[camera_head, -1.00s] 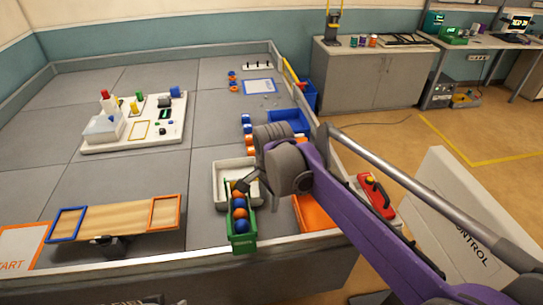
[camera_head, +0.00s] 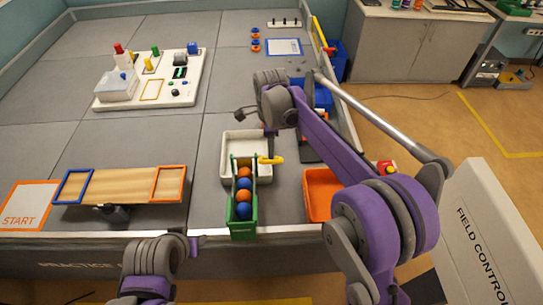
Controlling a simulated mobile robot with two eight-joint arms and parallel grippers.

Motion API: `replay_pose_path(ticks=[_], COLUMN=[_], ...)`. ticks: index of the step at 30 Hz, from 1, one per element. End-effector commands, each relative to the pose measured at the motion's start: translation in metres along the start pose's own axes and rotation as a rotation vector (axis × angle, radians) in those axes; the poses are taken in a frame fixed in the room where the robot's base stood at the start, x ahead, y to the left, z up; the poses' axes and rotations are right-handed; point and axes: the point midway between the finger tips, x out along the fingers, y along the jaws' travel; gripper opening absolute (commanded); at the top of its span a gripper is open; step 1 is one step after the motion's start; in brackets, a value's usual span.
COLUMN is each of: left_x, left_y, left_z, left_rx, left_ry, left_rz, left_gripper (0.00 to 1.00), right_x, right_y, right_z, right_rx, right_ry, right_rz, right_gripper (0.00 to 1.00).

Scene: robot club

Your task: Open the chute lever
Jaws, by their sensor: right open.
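The green chute (camera_head: 243,224) stands at the table's front edge and holds a row of orange and blue balls (camera_head: 244,197). A yellow lever (camera_head: 271,160) sticks out to the right at the chute's far end. My right gripper (camera_head: 246,113) is open and empty, beyond the lever and a white tray, apart from both.
The white tray (camera_head: 233,143) lies just behind the chute. An orange tray (camera_head: 318,205) stands to its right. A wooden beam (camera_head: 122,187) with blue and orange ends lies at the left. The grey table (camera_head: 150,140) is clear between them.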

Motion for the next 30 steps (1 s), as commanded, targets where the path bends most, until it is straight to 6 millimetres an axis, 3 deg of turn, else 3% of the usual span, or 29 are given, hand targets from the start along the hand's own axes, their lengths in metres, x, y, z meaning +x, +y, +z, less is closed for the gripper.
replay_pose_path(ticks=[3,9,22,30], left_x=[0.001,0.001,0.001,0.001], left_y=[0.0,0.0,0.0,0.0], left_z=[0.001,0.001,0.001,0.001], left_rx=[0.0,0.0,0.0,0.0], left_ry=[-0.001,-0.001,-0.001,-0.001], left_rz=[0.0,0.0,0.0,0.0], left_gripper=[0.5,0.5,0.5,0.5], right_x=[0.024,0.051,0.061,0.061], right_y=[0.0,0.0,0.0,0.0], right_z=[0.0,0.0,-0.001,0.0], right_rx=[0.0,0.0,-0.001,-0.001], right_ry=[0.0,0.0,0.0,0.0], right_rz=[0.0,-0.001,-0.001,-0.001], right_gripper=[0.5,0.5,0.5,0.01])
